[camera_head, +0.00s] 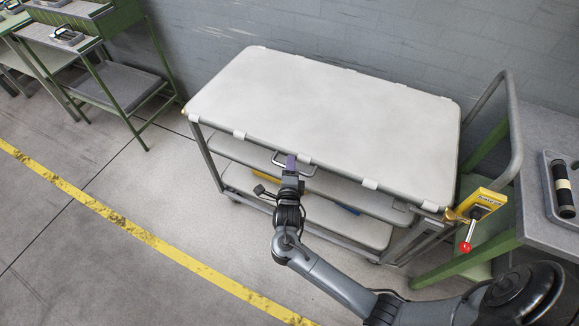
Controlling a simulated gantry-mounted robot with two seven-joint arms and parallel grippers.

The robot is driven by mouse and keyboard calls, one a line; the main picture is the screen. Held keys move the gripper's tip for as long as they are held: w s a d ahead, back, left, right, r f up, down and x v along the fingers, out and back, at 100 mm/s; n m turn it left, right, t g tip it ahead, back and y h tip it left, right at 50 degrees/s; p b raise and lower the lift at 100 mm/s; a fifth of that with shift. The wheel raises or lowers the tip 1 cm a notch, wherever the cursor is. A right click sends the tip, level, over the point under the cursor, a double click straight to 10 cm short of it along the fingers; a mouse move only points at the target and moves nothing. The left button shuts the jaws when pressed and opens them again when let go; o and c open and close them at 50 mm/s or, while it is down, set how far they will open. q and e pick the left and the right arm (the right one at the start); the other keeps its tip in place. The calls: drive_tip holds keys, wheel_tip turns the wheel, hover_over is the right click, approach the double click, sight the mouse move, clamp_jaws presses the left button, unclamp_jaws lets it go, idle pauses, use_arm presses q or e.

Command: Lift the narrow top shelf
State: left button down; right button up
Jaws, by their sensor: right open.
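A wheeled cart has a pale top shelf (330,110) with white clips along its edges; it lies flat and bare. My left gripper is not in view.
Two lower shelves (240,184) sit beneath, with a yellow item (268,176) partly hidden by my arm. A push handle (514,125) and a yellow box with a red-knobbed lever (477,207) stand at the cart's right end. Green-framed benches flank it. Floor at left is clear.

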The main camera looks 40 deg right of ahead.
drive_tip(key=shift+c, duration=0.6)
clamp_jaws()
